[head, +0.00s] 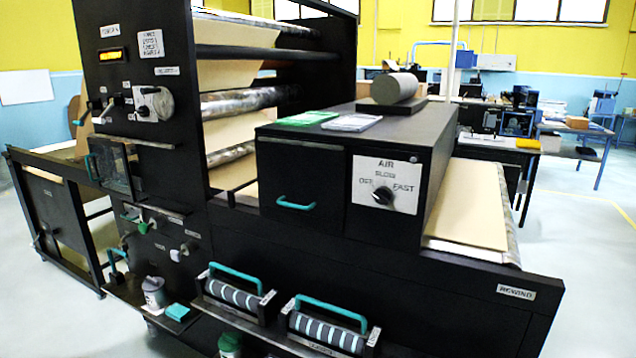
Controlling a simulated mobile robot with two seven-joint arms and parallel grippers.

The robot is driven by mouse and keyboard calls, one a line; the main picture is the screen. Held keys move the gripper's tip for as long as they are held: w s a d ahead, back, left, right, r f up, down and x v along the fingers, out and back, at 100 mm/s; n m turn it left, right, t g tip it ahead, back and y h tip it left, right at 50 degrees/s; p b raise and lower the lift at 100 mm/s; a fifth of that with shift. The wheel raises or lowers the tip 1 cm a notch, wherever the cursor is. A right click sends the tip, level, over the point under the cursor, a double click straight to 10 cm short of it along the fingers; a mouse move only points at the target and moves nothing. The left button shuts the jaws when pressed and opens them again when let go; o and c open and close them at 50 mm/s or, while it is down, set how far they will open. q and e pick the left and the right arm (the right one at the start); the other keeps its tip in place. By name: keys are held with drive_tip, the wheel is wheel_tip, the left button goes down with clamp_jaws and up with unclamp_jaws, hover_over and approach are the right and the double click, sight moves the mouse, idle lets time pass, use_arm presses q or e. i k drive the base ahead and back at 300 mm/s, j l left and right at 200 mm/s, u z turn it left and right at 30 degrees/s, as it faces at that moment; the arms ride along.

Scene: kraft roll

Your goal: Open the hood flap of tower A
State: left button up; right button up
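The dark tower (172,35) of the machine stands at the left and carries a small label (109,30) too blurred to read for sure. On its front are a lit orange display (110,56), a round dial (153,103) and small levers. Lower left is a small see-through flap (112,167) with a teal handle at its left edge; it looks closed. I cannot tell whether this is the hood flap. A black front panel (300,178) with a teal handle (295,203) sits on the box at the centre and looks shut. Neither of my grippers is in view.
An AIR knob (383,195) is right of the black panel. Two striped rollers (328,333) with teal handles rest on a low front ledge, near a jar (153,292) and a teal block (177,312). Brown paper (470,205) runs at the right. Open floor (590,260) lies far right.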

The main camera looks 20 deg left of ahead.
sight(301, 177)
drive_tip(key=i+j, duration=0.1)
drive_tip(key=j, duration=1)
drive_tip(key=i+j, duration=0.15)
drive_tip(key=j, duration=0.4)
drive_tip(key=i+l, duration=0.25)
drive_tip(key=l, duration=0.15)
